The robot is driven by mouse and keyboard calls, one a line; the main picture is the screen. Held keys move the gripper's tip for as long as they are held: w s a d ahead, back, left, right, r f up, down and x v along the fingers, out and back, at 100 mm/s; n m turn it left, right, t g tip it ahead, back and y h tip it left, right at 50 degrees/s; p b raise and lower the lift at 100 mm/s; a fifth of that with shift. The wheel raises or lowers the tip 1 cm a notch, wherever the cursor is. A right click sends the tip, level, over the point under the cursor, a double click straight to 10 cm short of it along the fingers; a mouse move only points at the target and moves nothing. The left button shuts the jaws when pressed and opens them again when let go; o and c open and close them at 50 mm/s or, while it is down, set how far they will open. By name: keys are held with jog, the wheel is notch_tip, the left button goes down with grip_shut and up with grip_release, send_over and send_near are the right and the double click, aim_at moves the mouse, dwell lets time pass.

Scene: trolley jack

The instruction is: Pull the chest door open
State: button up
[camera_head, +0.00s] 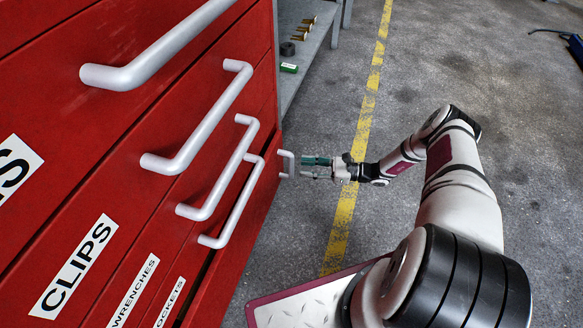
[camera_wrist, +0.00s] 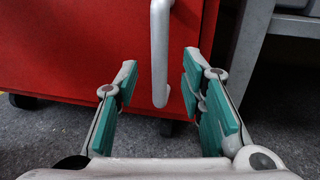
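The red chest (camera_head: 120,130) fills the left of the head view, with several long grey drawer handles and labels such as CLIPS. A small upright grey handle (camera_head: 286,164) sits low near the chest's right edge; it is the door handle. In the wrist view the door (camera_wrist: 90,45) is a flat red panel that looks shut, and its handle (camera_wrist: 160,50) hangs vertically ahead. My gripper (camera_head: 309,168) is open with green pads, just right of the handle. In the wrist view the handle lies between the lines of the two fingers (camera_wrist: 158,88), and neither finger appears to touch it.
A grey shelf unit (camera_head: 318,45) with brass bolts (camera_head: 303,27) and a green box (camera_head: 289,68) stands beyond the chest. A yellow line (camera_head: 362,130) runs along the open concrete floor to the right. A caster (camera_wrist: 25,101) shows under the chest.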

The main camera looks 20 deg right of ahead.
aim_at(291, 166)
jog(key=shift+b+x, duration=0.6)
jog(key=shift+x, duration=2.3)
grip_shut()
